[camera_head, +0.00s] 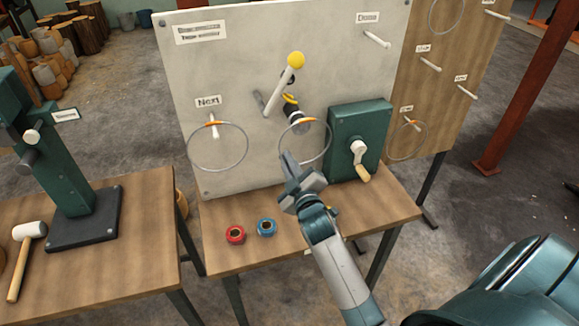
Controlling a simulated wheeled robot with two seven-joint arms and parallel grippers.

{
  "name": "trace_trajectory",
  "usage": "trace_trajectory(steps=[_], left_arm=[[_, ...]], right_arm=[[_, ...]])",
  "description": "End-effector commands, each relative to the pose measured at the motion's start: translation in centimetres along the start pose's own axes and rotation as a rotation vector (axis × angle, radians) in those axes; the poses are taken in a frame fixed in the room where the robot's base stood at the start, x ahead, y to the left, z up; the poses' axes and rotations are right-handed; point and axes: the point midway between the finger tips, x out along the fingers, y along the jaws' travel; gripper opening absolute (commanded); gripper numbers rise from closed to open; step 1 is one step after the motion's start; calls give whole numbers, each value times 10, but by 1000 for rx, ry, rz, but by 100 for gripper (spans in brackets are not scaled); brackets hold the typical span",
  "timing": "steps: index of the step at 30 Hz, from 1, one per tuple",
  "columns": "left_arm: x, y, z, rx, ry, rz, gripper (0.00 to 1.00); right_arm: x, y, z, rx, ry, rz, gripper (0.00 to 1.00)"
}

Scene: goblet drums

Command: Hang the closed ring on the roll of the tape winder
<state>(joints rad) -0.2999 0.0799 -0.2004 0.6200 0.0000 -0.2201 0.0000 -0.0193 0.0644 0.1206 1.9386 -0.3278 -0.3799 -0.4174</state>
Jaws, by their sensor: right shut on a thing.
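A thin metal ring (329,149) with an orange band at its top is upright in front of the pale board. My right gripper (287,160) is shut on the ring's lower left edge. The tape winder (296,113), dark with a yellow part (290,98), sticks out from the board at the ring's top. The ring's orange band overlaps the winder's lower end in the picture; I cannot tell whether it rests on the roll or is only in front of it. My left gripper is out of view.
Another ring (247,147) hangs on the peg under the "Next" label. A green box with a crank (358,147) stands right of the held ring. A yellow-knobbed lever (283,85) rises above the winder. Red (235,235) and blue (266,227) rolls lie on the table (225,262).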

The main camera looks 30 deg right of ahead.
Motion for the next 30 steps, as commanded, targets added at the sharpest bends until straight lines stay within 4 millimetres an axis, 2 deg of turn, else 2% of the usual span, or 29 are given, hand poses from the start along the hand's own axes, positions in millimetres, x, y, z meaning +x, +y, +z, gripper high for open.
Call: trace_trajectory(steps=[24, 30], left_arm=[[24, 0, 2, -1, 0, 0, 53], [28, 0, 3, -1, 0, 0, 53]], right_arm=[[54, -2, 1, 0, 1, 0, 0], [55, -8, 7, 0, -1, -1, 0]])
